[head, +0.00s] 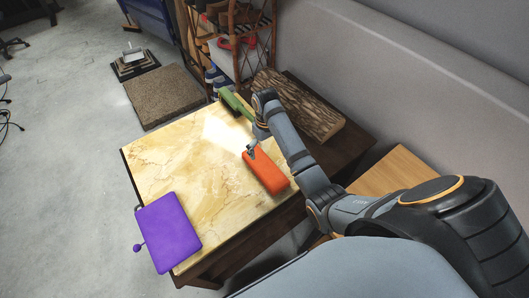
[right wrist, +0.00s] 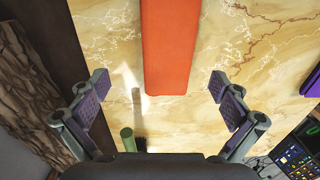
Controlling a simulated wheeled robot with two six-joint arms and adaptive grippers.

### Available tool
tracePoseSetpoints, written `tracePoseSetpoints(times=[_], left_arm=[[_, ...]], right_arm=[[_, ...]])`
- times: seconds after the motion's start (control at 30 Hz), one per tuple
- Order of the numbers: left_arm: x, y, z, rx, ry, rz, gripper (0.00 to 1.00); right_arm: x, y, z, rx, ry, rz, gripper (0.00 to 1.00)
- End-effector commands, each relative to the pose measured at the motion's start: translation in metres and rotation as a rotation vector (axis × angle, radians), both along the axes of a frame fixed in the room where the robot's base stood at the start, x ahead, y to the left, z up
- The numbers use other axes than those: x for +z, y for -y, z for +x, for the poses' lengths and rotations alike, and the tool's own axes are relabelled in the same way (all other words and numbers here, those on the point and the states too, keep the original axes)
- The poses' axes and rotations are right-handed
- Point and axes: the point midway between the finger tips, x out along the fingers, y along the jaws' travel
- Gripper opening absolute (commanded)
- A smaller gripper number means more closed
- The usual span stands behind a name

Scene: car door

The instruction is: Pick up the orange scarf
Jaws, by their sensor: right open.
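The orange scarf (head: 266,171) is a folded, block-like orange bundle lying on the marble-topped table near its right side. In the right wrist view the scarf (right wrist: 170,45) runs from the top edge down to the middle, between the lines of my two fingers. My right gripper (head: 252,149) is at the scarf's far end in the head view. Its fingers (right wrist: 160,105) are spread wide with nothing between the tips, and the scarf's near end lies just beyond them. My left gripper is not in either view.
The table (head: 160,165) also holds a purple flat object (head: 170,230) at its front left corner and a green object (head: 236,103) at its far edge. A bark-sided log piece (head: 300,105) lies right of the table's marble. The table's middle is clear.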

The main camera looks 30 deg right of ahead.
Motion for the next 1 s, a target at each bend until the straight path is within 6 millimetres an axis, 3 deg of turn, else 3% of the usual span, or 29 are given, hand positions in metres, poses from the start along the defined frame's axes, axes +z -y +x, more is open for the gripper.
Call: tracePoseSetpoints(times=[0.07,0.13,0.3,0.4,0.47,0.6,0.7,0.83,1.0], left_arm=[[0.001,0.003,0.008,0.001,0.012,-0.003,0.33],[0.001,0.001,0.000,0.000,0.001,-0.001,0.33],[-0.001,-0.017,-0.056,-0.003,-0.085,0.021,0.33],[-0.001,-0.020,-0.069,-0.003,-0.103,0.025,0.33],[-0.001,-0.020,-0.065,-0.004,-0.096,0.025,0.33],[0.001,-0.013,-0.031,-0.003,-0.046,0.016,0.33],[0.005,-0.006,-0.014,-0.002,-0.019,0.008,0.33],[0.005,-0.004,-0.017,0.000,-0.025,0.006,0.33],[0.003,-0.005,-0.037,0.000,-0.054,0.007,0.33]], right_arm=[[0.000,-0.001,0.000,0.001,-0.001,0.002,1.00],[-0.005,-0.001,-0.001,0.000,-0.004,0.001,1.00],[-0.035,-0.001,-0.001,0.000,-0.004,0.000,1.00],[-0.048,-0.001,-0.001,0.000,-0.003,0.000,1.00],[-0.051,-0.001,-0.001,0.000,0.000,0.000,1.00],[-0.055,-0.001,-0.002,0.000,-0.001,0.000,1.00],[-0.068,-0.003,-0.003,0.001,-0.005,0.001,1.00],[-0.092,-0.004,-0.003,0.001,-0.002,0.002,1.00],[-0.105,-0.004,-0.003,0.001,0.001,0.001,1.00]])
